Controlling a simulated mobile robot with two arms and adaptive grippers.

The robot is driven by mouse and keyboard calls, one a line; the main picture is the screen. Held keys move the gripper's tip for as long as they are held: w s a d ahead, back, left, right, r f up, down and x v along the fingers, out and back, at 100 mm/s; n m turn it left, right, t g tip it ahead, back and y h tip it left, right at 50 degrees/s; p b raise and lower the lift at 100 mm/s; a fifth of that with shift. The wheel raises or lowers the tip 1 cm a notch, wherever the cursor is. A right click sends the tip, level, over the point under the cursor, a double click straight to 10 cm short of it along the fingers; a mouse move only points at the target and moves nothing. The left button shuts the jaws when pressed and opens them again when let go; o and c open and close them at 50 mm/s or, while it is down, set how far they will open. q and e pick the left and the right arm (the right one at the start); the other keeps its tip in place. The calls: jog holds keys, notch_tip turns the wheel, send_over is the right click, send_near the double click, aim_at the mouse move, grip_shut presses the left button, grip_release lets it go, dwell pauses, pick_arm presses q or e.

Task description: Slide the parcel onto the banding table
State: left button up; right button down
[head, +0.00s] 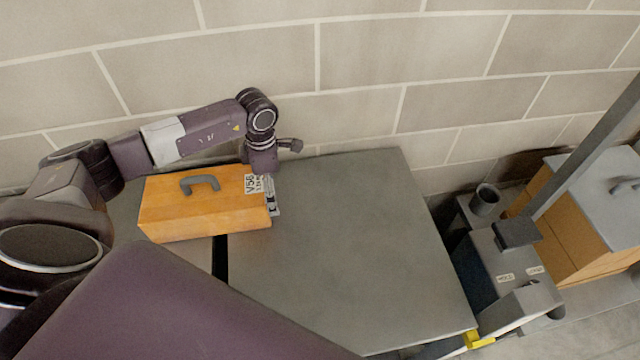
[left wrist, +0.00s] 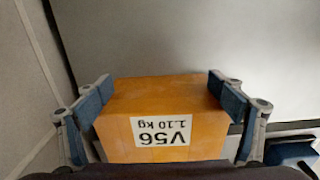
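The parcel (head: 165,205) is an orange box with a grey handle on top and a white label near its right end. It lies flat across the dark gap, its right end over the grey banding table (head: 345,240). In the left wrist view the parcel (left wrist: 115,135) shows the label "V56 1.10 kg" upside down. My left gripper (head: 270,178) is at the parcel's right end. In the left wrist view its two pads (left wrist: 160,85) lie along opposite sides of the parcel, with no clear gap. My right gripper is out of view.
A block wall (head: 400,55) runs behind the tables. A dark gap (head: 220,258) separates the left surface from the banding table. Right of the table stand a grey machine (head: 505,265), a dark cup (head: 485,198) and an orange box with a grey lid (head: 595,200). Most of the tabletop is clear.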

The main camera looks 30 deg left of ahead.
aim_at(242, 193)
pick_arm(q)
jog(key=shift+s+a, duration=0.8)
jog(key=shift+a, duration=0.25)
jog(key=shift+s+a, duration=0.85)
jog(key=shift+a, duration=0.25)
jog(key=shift+s+a, duration=0.8)
jog(key=shift+a, duration=0.25)
jog(key=shift+s+a+b, duration=0.35)
jog(key=shift+s+a, duration=0.4)
jog(key=shift+a, duration=0.3)
jog(key=shift+d, duration=0.1)
jog(key=shift+w+d+b, duration=0.3)
jog(key=shift+w+d, duration=0.65)
jog(key=shift+d, duration=0.25)
notch_tip(242, 193, up, 13)
jog(key=p, duration=0.7)
